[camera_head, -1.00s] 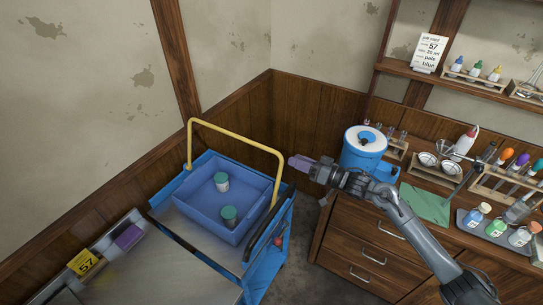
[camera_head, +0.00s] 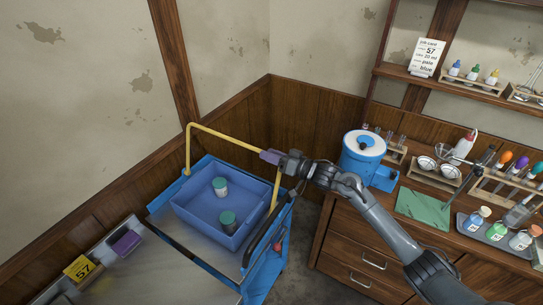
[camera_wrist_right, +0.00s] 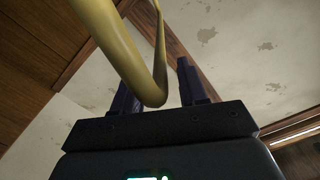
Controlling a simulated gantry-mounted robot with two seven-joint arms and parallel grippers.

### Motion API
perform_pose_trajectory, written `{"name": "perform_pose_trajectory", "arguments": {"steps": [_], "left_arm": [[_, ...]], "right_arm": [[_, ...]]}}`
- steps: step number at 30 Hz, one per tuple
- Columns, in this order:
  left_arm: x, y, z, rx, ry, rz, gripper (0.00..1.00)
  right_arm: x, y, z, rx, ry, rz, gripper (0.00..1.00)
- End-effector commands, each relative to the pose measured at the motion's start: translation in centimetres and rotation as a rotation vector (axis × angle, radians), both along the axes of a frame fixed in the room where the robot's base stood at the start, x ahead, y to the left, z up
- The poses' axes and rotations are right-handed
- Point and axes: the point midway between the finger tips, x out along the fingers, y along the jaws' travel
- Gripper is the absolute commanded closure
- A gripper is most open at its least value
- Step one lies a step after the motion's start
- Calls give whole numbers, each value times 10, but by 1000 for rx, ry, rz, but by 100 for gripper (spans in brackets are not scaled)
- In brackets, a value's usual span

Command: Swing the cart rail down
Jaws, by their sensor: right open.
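The yellow cart rail (camera_head: 228,137) stands raised as an arch over the blue cart (camera_head: 268,270). My right gripper (camera_head: 268,156) is at the rail's upper right corner. In the right wrist view the bend of the rail (camera_wrist_right: 148,85) passes between the two dark fingers of the right gripper (camera_wrist_right: 158,90), which are apart, with gaps visible beside the rail. My left gripper is not in view.
A blue bin (camera_head: 200,219) with two green-lidded jars sits on the cart. A wooden cabinet (camera_head: 350,245) with a blue-and-white container (camera_head: 360,155) stands to the right.

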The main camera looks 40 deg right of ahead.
Motion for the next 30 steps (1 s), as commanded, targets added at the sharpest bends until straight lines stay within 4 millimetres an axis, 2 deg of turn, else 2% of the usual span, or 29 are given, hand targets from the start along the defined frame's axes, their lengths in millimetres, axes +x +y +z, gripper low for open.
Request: {"name": "perform_pose_trajectory", "arguments": {"steps": [5,12,14,25,30], "left_arm": [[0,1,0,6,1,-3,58],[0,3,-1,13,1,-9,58],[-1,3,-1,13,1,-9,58],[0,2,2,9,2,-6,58],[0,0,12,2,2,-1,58]], "right_arm": [[0,0,0,0,0,0,58],[0,0,0,0,0,0,93],[0,0,0,0,0,0,100],[-1,2,1,-8,-2,0,100],[-5,13,7,-51,-16,3,100]]}}
